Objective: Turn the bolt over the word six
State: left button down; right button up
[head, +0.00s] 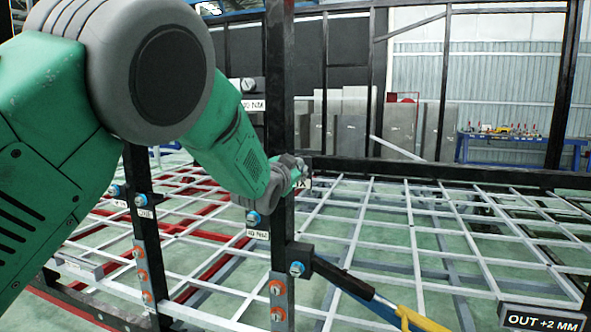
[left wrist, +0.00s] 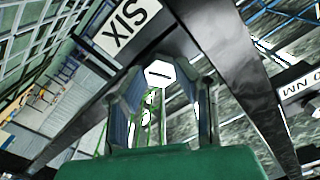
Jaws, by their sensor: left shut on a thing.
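My left gripper (head: 297,170) is at the dark upright post (head: 281,110) in the head view. Just below its tip is a partly covered white label (head: 303,184) with "IX" showing. In the left wrist view the label reads SIX (left wrist: 126,28). There the pale hexagonal bolt head (left wrist: 160,73), with a dark line across it, sits between the two fingers of my left gripper (left wrist: 163,88). The gripper is shut on this bolt. In the head view the gripper hides the bolt. My right gripper is in neither view.
Other bolts with blue collars (head: 253,218) and orange collars (head: 277,287) sit on the posts. A black block with a bolt (head: 297,268) joins a yellow-ended strut (head: 405,315). A grid of pale bars (head: 400,240) spreads behind. A sign reads OUT +2 MM (head: 541,320).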

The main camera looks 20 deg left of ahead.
pick_arm(q)
jog(key=shift+d+f, duration=0.1)
jog(key=shift+f, duration=0.35)
jog(key=c, duration=1.2)
grip_release()
jog(key=shift+s, duration=0.1)
jog(key=shift+r, duration=0.3)
jog(key=s, duration=1.2)
